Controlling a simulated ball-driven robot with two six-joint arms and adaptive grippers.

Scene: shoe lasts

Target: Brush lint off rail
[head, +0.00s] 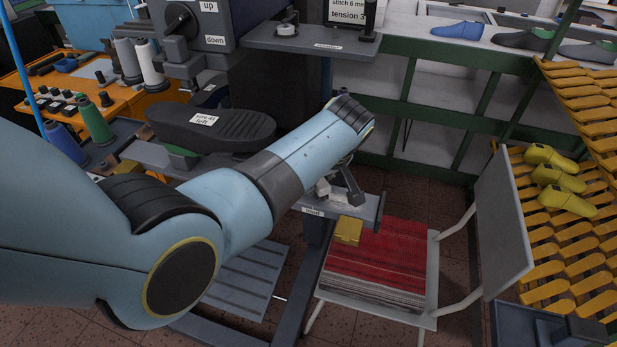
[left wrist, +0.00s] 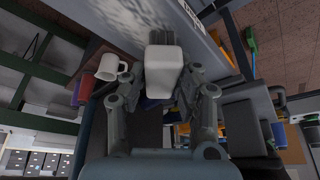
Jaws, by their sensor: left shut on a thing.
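My left arm reaches in from the left in the head view, and its gripper (head: 340,190) is partly hidden behind the wrist. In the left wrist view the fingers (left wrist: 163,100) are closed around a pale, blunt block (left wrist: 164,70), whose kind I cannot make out. A grey ledge (head: 368,211) with a small label lies just under the gripper in the head view; it may be the rail. I cannot tell whether the held thing touches it. A yellow block (head: 348,231) is at the ledge's front edge. No lint can be made out. My right gripper is not in view.
A chair with a red striped seat (head: 375,262) stands in front of the ledge. A black shoe sole (head: 225,130) is on the machine behind my arm. A yellow slatted rack (head: 560,240) with yellow lasts is at the right. A white mug (left wrist: 108,67) shows in the left wrist view.

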